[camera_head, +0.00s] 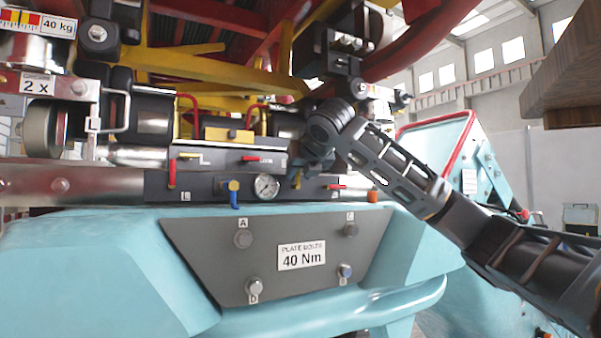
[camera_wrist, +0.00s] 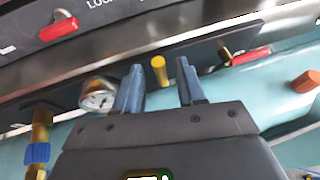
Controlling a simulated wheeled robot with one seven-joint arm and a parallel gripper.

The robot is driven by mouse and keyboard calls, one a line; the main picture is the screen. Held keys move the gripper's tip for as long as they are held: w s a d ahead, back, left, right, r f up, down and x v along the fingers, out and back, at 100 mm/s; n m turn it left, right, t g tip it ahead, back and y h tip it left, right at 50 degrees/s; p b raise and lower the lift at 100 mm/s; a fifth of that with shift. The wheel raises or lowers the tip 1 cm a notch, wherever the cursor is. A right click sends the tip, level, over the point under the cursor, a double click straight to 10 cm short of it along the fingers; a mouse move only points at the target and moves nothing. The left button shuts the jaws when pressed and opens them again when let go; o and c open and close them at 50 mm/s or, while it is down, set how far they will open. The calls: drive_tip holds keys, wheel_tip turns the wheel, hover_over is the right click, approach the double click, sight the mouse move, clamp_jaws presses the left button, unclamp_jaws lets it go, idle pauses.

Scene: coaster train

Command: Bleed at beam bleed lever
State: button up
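The dark beam panel (camera_head: 205,187) runs across the middle of the head view. It carries a round white gauge (camera_head: 266,187), a brass fitting with a blue lever (camera_head: 235,198) left of it, and a red lever (camera_head: 336,187) at right. No label naming a bleed lever is readable. My gripper (camera_wrist: 158,75) is open at the panel, right of the gauge (camera_wrist: 98,94). A short brass pin (camera_wrist: 159,71) shows between its fingertips, with gaps on both sides. The blue lever (camera_wrist: 37,153) is at lower left in the wrist view, the red lever (camera_wrist: 250,56) at right.
Red levers (camera_head: 171,172) sit on the rail above and left. An orange cap (camera_head: 372,196) stands right of the panel. Below is a grey plate (camera_head: 200,245) with bolts and a 40 Nm label on the light-blue body. Yellow and red frame members (camera_head: 200,60) crowd the space above.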

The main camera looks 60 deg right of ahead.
drive_tip(key=shift+r, duration=0.1)
drive_tip(key=b+v, duration=0.1)
drive_tip(key=v, duration=0.6)
drive_tip(key=shift+s+a+b, duration=0.25)
drive_tip(key=shift+b, duration=0.05)
drive_tip(key=shift+r, duration=0.1)
idle(0.4)
